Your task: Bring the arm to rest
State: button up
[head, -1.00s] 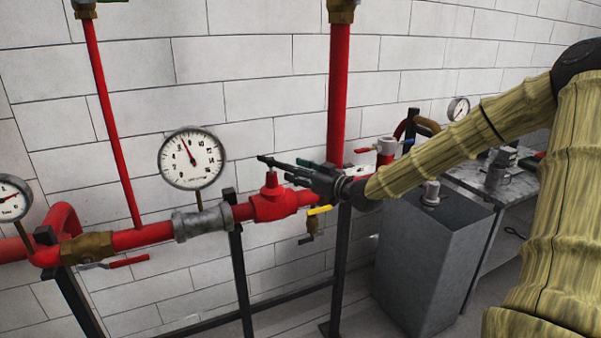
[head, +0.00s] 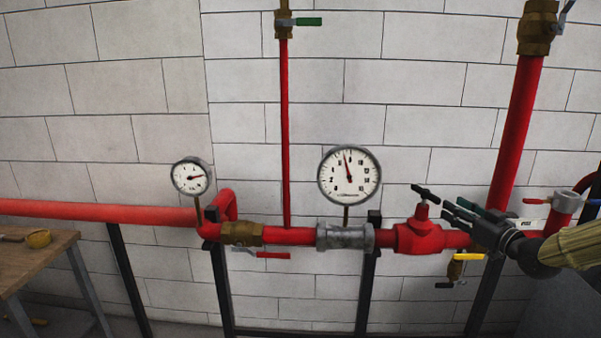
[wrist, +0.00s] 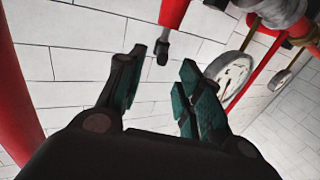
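My gripper (head: 452,211) is at the right in the head view, its fingers pointing left beside the red valve (head: 420,235) on the horizontal pipe. In the wrist view my gripper (wrist: 160,68) has its two green-padded fingers apart, with nothing held between them. The valve's black handle (head: 425,193) is just left of the fingertips. The black handle end (wrist: 162,52) shows beyond the gap between the fingers in the wrist view. My arm runs out of the head view at the right edge.
A large gauge (head: 349,176) and a smaller gauge (head: 190,177) stand on the red pipework along the white block wall. A thick red vertical pipe (head: 515,130) rises behind my gripper. A wooden table (head: 35,265) stands at the left.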

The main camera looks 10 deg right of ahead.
jog(key=s+a+f+m+g+h, duration=0.1)
jog(key=s+a+f+g, duration=0.2)
jog(key=a+f, duration=0.55)
jog(key=s+a+f+g, duration=0.3)
jog(key=s+a+f, duration=0.1)
jog(key=f, duration=1)
jog(key=s+a+f+m+g+h, duration=0.1)
jog(key=s+a+f+g, duration=0.4)
jog(key=f, duration=0.6)
jog(key=s+a+f+g, duration=0.2)
jog(key=s+a+f, duration=0.2)
jog(key=s, duration=0.5)
jog(key=s+a+f+g+h, duration=0.1)
jog(key=s+a+f+g, duration=0.1)
jog(key=s+a+f, duration=0.3)
jog(key=s+a+f+g, duration=0.2)
jog(key=s+a+f, duration=0.2)
jog(key=s+f, duration=0.5)
jog(key=s, duration=0.6)
jog(key=shift+a+f+m+g, duration=0.25)
jog(key=shift+a+m+g, duration=0.05)
